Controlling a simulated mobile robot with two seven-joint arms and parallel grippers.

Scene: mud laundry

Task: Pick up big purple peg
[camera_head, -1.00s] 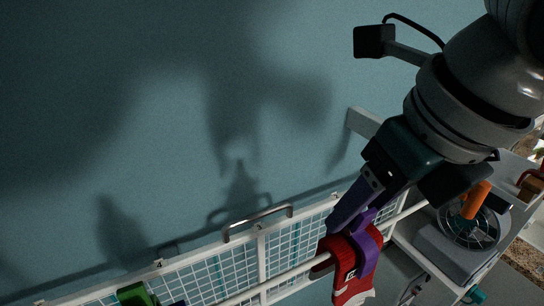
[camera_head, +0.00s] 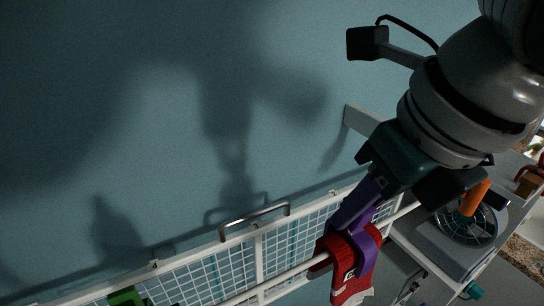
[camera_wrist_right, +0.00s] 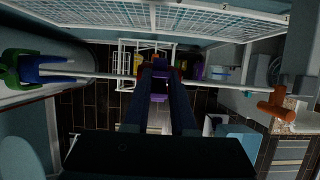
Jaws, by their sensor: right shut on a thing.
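The big purple peg (camera_head: 367,241) sits on the white rail over a red sock-like cloth (camera_head: 348,272), with its upper end at my fingers. My right gripper (camera_head: 352,213) reaches down to it from the upper right and is shut on the peg's upper part. The fingers hide part of the peg. In the right wrist view, a purple piece of the peg (camera_wrist_right: 158,97) shows between the two dark fingers. My left gripper is not in view.
The white rail and wire mesh rack (camera_head: 225,265) run along the blue wall. A green peg (camera_head: 128,296) is at the lower left; in the wrist view a blue peg (camera_wrist_right: 45,70) is beside it. An orange-handled object (camera_head: 474,199) stands on the right-hand shelf.

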